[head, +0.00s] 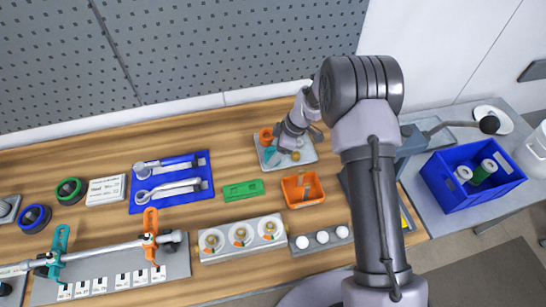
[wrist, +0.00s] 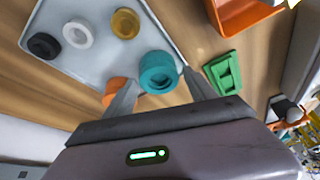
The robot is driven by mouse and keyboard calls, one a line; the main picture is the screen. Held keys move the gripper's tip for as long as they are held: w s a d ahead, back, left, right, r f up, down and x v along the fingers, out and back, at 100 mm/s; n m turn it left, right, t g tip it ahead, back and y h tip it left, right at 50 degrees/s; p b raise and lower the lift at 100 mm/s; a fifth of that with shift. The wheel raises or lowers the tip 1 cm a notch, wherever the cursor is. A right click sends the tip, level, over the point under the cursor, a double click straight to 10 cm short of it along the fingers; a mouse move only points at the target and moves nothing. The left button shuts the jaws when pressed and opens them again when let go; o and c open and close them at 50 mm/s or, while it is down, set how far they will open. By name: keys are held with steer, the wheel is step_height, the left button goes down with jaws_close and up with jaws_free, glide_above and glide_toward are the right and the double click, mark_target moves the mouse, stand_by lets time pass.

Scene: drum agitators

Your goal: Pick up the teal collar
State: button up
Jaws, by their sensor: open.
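The teal collar (wrist: 158,71) is a short thick ring with a hole. It sits on a light grey tray (wrist: 88,70) near the tray's edge. In the head view a small part of the teal collar (head: 269,152) shows beside my gripper (head: 284,148). In the wrist view my gripper (wrist: 160,90) is open, with its two fingers on either side of the teal collar. Whether the fingers touch it I cannot tell. Nothing is held.
The tray also holds an orange ring (wrist: 115,90) close to the left finger, and yellow (wrist: 125,23), white (wrist: 77,34) and black (wrist: 44,45) rings farther off. A green block (wrist: 225,73) and an orange bin (head: 303,188) stand nearby on the wooden bench.

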steer(key=shift+x, duration=1)
steer(key=shift+r, duration=0.1)
steer(key=shift+w, duration=0.1)
steer(key=c, duration=1.4)
